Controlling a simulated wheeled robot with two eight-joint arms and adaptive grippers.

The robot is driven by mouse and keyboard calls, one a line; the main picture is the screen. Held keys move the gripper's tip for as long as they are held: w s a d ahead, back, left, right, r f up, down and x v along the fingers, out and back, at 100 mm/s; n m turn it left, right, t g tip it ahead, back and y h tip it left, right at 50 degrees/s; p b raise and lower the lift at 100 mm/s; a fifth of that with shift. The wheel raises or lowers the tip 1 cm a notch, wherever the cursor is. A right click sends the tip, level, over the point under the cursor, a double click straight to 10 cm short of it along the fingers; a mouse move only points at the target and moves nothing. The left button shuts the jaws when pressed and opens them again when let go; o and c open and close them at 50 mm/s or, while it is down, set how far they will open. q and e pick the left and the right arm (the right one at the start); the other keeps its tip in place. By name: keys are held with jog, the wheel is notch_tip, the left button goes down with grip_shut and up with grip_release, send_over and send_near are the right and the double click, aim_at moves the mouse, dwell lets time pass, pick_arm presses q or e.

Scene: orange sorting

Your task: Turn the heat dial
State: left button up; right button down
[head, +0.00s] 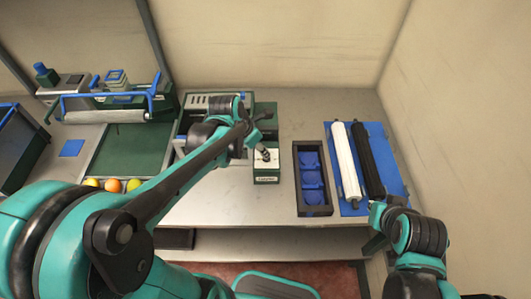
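A small dark green box with a pale top panel (260,163) and a label on its front stands near the table's middle. A small dark part, perhaps the heat dial, shows on the panel, partly covered by my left gripper (264,151). My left arm reaches across from the left, and its fingertips are at or just above the panel. I cannot tell whether they touch the dial or how far they are closed. My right gripper (374,242) is low at the right, by the table's front edge, away from the box. Its fingers are too unclear to read.
A black tray with blue compartments (299,192) stands right of the box. A blue board (388,160) holds a white roller and a black roller. Oranges (113,185) lie at the left by a green conveyor (125,145). Grey machinery stands behind my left arm.

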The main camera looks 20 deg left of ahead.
pick_arm(q)
jog(key=shift+n, duration=0.4)
jog(key=b+x, duration=0.3)
jog(key=x, duration=0.5)
jog(key=shift+w, duration=0.15)
jog(key=shift+c, duration=0.3)
grip_shut()
